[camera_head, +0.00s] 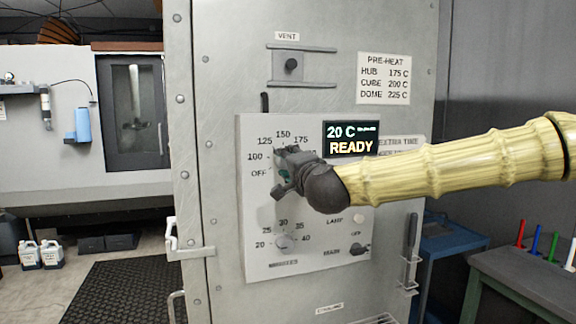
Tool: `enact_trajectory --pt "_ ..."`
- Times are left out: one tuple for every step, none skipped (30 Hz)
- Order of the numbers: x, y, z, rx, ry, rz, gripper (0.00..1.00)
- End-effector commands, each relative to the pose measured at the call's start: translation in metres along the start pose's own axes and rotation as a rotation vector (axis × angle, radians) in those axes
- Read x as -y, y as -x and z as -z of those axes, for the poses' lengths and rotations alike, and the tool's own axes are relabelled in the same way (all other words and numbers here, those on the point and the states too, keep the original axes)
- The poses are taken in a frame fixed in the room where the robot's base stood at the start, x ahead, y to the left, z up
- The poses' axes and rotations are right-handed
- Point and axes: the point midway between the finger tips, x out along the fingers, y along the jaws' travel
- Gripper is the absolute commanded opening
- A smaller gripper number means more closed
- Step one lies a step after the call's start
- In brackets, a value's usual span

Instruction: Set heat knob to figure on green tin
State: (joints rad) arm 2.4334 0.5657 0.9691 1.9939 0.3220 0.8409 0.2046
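The control panel (255,215) on the grey booth door carries the heat dial, with OFF, 100, 125, 150 and 175 readable around it. My gripper (283,170) is at this dial and covers the heat knob, so the knob's pointer and the rest of the scale are hidden. A small green patch shows between its dark fingers; I cannot tell what it is. Whether the fingers are closed on the knob is not clear. The display (350,139) reads 20 C and READY. A pre-heat card (384,78) lists HUB 175 C, CUBE 200 C, DOME 225 C. No green tin is visible.
Below the dial is a lower knob (283,243) with figures 20 to 40. A dark switch (359,250) sits at lower right of the panel, and a door handle (410,250) beyond it. A bench (530,285) with coloured sticks stands at right.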

Motion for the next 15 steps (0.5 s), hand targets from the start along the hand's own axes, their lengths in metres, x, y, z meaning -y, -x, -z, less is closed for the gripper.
enact_trajectory --pt "-0.0007 -0.0001 0.0008 -0.001 -0.001 -0.001 0.15" --pt "-0.0007 -0.0001 0.0008 -0.001 -0.001 -0.001 0.15" --pt "-0.0006 -0.0002 0.0008 -0.001 -0.001 -0.001 0.15" --pt "-0.0007 -0.0002 0.0008 -0.001 -0.001 -0.001 0.15" --pt "-0.0007 -0.0002 0.0008 -0.001 -0.001 -0.001 0.15" --pt "-0.0007 -0.0002 0.0008 -0.001 -0.001 -0.001 0.15" --pt "-0.0007 -0.0002 0.0008 -0.001 -0.001 -0.001 0.15" --pt "-0.0007 -0.0002 0.0008 -0.001 -0.001 -0.001 0.15" --pt "-0.0007 -0.0002 0.0008 -0.001 0.000 -0.001 0.40" --pt "-0.0007 -0.0002 0.0007 -0.001 0.000 -0.001 0.46" --pt "-0.0007 -0.0002 0.0007 -0.001 0.000 -0.001 0.51" --pt "-0.0006 -0.0002 0.0006 -0.001 0.000 -0.001 0.58" --pt "-0.0006 -0.0002 0.0005 -0.001 0.000 -0.001 0.60" --pt "-0.0005 -0.0002 0.0004 -0.001 0.000 -0.001 0.60" --pt "-0.0004 -0.0002 0.0002 -0.001 0.000 -0.001 0.60"
